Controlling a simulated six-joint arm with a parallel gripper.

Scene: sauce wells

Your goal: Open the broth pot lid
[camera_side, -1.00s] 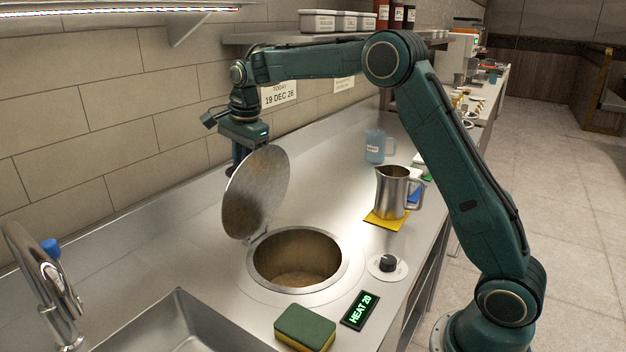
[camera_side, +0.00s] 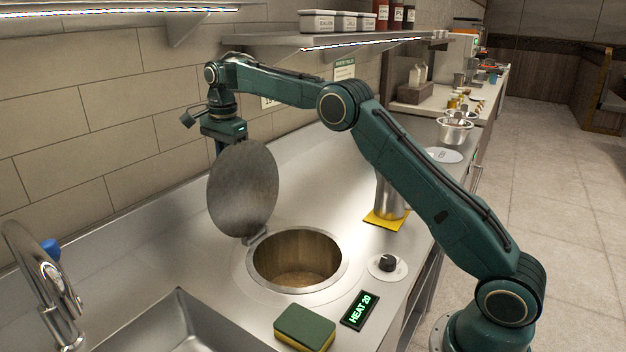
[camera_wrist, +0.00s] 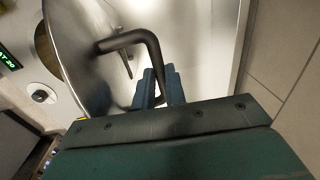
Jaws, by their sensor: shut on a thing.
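The round metal pot lid (camera_side: 243,190) stands raised on its hinge at the back of the broth pot (camera_side: 297,260), close to upright. The pot's round opening in the counter is uncovered, and its brownish inside shows. My gripper (camera_wrist: 158,88) is shut on the lid's dark bar handle (camera_wrist: 130,42), on the side facing the wall. In the side view the lid hides my fingertips. The lid also shows in the wrist view (camera_wrist: 75,55), left of the handle.
A metal pitcher (camera_side: 388,200) stands on a yellow mat (camera_side: 386,221), partly behind my arm. The tiled wall (camera_side: 90,150) is close behind the lid.

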